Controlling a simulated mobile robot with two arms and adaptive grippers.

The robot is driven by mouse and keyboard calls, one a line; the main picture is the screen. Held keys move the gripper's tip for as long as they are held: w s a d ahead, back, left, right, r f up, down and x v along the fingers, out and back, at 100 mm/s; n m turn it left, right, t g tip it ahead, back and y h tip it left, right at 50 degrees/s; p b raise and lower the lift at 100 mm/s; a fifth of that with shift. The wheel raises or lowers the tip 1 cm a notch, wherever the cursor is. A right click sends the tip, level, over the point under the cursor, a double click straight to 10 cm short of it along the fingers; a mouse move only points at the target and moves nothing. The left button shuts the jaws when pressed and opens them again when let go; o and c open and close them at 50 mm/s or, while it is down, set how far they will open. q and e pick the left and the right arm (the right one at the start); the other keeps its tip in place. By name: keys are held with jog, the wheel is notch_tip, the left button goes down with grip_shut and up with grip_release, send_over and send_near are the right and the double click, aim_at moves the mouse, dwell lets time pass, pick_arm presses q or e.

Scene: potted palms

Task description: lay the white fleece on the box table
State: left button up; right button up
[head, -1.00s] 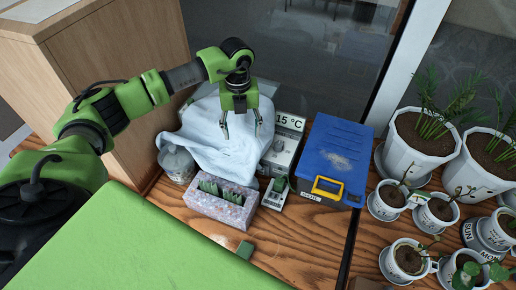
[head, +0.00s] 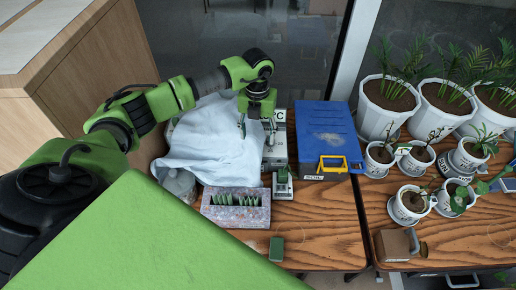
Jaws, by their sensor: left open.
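The white fleece (head: 212,145) lies crumpled in a draped heap at the back left of the wooden table (head: 310,225). It covers something that I cannot make out and hangs partly over a clear jar. My left gripper (head: 256,134) is open and points down at the right part of the fleece. I cannot tell whether its fingers touch the cloth. My right gripper is not in view. I cannot tell which surface is the box table.
A blue box with a yellow handle (head: 328,140) stands right of the fleece. A speckled planter (head: 236,208) and a small green-and-white device (head: 282,184) stand in front. Potted palms (head: 390,98) and seedling cups (head: 409,206) fill the right. The table's front middle is mostly clear.

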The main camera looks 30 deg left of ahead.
pick_arm(q)
notch_tip(320, 180, down, 12)
jog(key=b, duration=0.8)
jog(key=shift+s+a+r, duration=0.15)
jog(key=shift+a+r, duration=0.05)
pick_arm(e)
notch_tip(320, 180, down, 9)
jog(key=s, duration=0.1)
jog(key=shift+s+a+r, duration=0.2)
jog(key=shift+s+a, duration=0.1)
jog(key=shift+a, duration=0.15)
pick_arm(q)
jog(key=shift+c, duration=0.3)
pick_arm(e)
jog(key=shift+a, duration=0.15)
pick_arm(q)
grip_shut()
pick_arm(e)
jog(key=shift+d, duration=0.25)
